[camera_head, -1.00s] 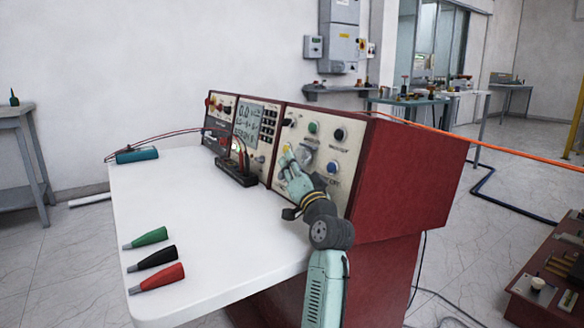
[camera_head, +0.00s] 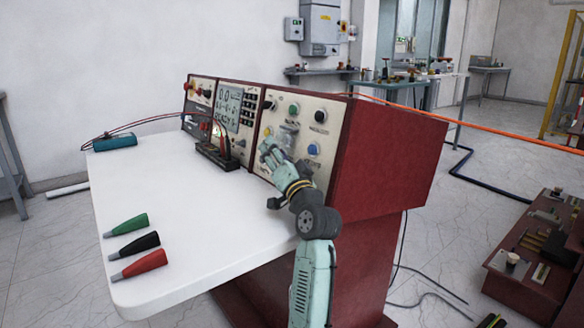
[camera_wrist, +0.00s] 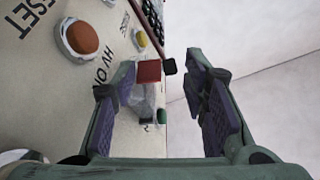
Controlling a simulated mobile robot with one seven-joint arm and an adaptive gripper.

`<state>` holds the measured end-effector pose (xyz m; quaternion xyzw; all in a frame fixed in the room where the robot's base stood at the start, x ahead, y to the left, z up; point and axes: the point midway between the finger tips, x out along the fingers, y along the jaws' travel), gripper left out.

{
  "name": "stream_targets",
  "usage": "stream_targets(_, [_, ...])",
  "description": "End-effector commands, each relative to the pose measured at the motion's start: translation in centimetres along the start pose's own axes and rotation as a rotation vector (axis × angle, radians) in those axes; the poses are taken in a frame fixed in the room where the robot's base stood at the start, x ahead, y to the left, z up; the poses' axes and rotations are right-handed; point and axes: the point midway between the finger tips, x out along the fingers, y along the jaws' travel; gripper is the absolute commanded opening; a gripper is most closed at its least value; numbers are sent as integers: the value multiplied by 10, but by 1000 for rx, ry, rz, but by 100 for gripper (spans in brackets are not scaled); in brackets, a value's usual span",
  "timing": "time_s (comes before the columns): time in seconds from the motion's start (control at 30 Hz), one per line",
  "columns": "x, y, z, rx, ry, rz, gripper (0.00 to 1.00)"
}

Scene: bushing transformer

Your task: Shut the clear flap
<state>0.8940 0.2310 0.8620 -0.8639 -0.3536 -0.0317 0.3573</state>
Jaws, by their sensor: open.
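The clear flap (camera_wrist: 147,101) shows in the wrist view as a pale, see-through piece beside the left finger, on the open side of my gripper (camera_wrist: 172,95). It seems to stand out from the panel, with a red block (camera_wrist: 149,71) at its upper end. In the head view it is a small pale shape (camera_head: 291,127) under the green knob; its exact angle is hard to tell. My gripper (camera_head: 268,150) is open and empty, close in front of the control panel's lower left part. Whether a finger touches the flap I cannot tell.
The panel (camera_head: 268,127) carries a blue button (camera_head: 313,149), a green knob (camera_head: 293,108) and a black knob (camera_head: 320,116). In the wrist view an orange button (camera_wrist: 82,38) is close to the left finger. Green, black and red clips lie on the white tabletop (camera_head: 180,205).

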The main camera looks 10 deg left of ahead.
Motion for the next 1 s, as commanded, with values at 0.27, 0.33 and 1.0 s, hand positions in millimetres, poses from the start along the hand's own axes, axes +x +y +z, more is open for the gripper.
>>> stream_targets(0.27, [-67, -7, -10, -3, 3, 1, 40])
stream_targets(0.33, [-84, -10, -15, -2, 3, 2, 40])
stream_targets(1.0, [-142, -23, -29, 0, 0, 0, 40])
